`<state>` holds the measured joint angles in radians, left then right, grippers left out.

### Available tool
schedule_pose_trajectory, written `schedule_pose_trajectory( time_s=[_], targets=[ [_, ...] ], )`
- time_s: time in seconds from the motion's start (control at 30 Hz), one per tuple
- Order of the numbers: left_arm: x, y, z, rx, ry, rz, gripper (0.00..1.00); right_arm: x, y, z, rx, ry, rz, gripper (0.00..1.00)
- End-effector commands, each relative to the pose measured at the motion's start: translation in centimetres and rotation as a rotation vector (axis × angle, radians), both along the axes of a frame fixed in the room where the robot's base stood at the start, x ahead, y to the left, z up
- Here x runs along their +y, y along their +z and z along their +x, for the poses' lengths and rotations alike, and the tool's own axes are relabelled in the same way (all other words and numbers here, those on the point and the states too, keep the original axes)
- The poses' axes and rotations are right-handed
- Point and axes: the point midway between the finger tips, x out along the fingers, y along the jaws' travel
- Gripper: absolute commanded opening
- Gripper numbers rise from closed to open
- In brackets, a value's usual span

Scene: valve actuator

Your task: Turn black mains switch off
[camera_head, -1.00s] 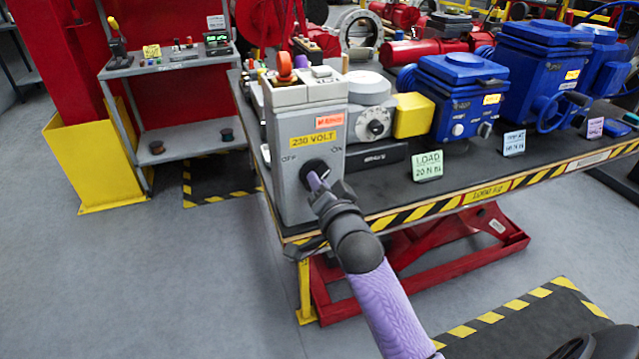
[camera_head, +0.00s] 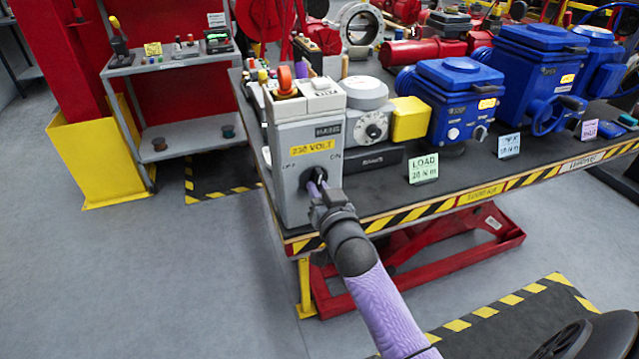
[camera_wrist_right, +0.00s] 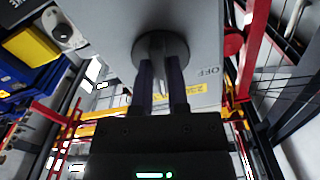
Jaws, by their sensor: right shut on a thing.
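The black mains switch (camera_head: 311,180) is a round knob on the front of a grey box (camera_head: 293,205) with a yellow "230 VOLT" label (camera_head: 312,148). "OFF" is printed at its upper left and "ON" at its upper right. My right gripper (camera_head: 318,188) is at the knob, its fingers on either side of the knob's grip. In the right wrist view the two fingers (camera_wrist_right: 161,85) reach the round knob (camera_wrist_right: 161,50) and close on its raised bar. The knob's exact pointing direction is largely hidden by the fingers. My left gripper is not in view.
The box stands at the left corner of a black-topped table with a striped edge (camera_head: 400,217). A grey dial unit (camera_head: 371,126), a yellow block (camera_head: 409,119) and blue actuators (camera_head: 459,95) stand to its right. The floor at left is clear.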

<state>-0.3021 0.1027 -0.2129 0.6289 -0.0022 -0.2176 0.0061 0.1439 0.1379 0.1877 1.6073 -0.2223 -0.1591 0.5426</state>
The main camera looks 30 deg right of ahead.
Motion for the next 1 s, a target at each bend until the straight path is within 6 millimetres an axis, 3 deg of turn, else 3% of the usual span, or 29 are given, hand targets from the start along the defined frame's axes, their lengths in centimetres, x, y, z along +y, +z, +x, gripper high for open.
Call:
schedule_pose_trajectory(
  time_s=[0.6,1.0],
  targets=[
    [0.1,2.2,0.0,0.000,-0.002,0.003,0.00,-0.2,0.1,0.0,0.135,0.001,-0.558,0.00],
    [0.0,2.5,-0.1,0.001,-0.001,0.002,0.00,-0.2,0.1,0.0,0.198,0.001,-0.823,0.00]
  ],
)
